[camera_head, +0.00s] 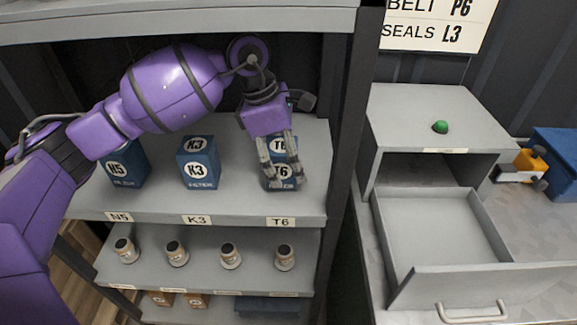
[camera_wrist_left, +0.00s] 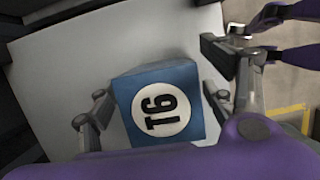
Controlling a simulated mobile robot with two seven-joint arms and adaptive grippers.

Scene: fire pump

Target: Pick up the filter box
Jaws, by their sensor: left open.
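The T6 filter box (camera_head: 284,172) is blue with white round labels and stands at the right end of the upper shelf, above the T6 tag. My left gripper (camera_head: 284,181) is open, reaching down over it, with its fingers in front of parts of the box. In the left wrist view, the T6 box (camera_wrist_left: 160,108) lies between the spread fingers of the left gripper (camera_wrist_left: 156,92), and gaps show beside it. Purple and dark parts show at the top right there; I cannot tell what they belong to. No right gripper shows in the head view.
The blue K3 box (camera_head: 199,163) and N5 box (camera_head: 124,166) stand to the left on the shelf (camera_head: 245,205). A dark post (camera_head: 345,130) rises close to the right. Small jars (camera_head: 230,255) stand below. An open, empty drawer (camera_head: 440,230) is at the right.

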